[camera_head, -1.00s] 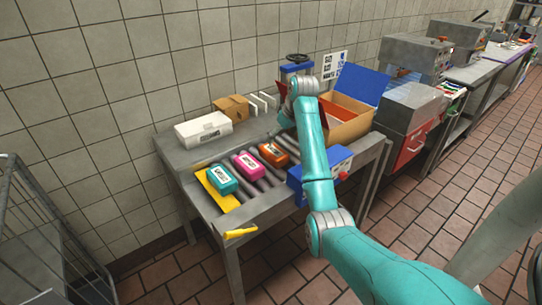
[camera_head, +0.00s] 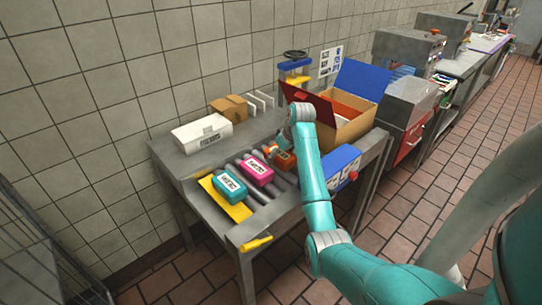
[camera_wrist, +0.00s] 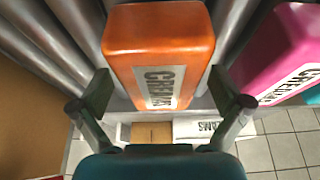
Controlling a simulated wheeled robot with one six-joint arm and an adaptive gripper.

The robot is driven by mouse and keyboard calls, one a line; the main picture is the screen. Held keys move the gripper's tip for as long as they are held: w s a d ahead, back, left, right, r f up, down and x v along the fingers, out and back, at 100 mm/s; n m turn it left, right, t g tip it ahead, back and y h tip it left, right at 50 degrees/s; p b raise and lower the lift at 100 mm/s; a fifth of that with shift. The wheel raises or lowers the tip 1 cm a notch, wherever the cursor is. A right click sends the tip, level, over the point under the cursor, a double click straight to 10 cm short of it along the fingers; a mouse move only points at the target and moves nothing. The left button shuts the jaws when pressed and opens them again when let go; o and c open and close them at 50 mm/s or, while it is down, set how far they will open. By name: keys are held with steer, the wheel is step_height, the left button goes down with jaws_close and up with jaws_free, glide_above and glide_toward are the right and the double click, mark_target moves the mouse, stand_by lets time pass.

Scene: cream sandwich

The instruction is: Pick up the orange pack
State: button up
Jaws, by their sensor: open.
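The orange pack (camera_head: 285,160) lies on the metal rollers, to the right of the pink pack (camera_head: 257,171). In the wrist view the orange pack (camera_wrist: 160,58) fills the upper middle, with a white label on it. My gripper (camera_wrist: 162,92) is open, with one finger on each side of the pack's label end. Small gaps show between the fingers and the pack. In the head view my gripper (camera_head: 277,149) is at the orange pack and partly covers it.
The pink pack (camera_wrist: 270,55) is close to the right finger. A teal pack (camera_head: 229,186) lies further left on a yellow plate. An open cardboard box (camera_head: 352,127) with blue and red flaps stands to the right. A white box (camera_head: 202,133) sits at the back left.

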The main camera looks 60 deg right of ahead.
steer(key=c, duration=1.3)
steer(key=shift+o, duration=0.2)
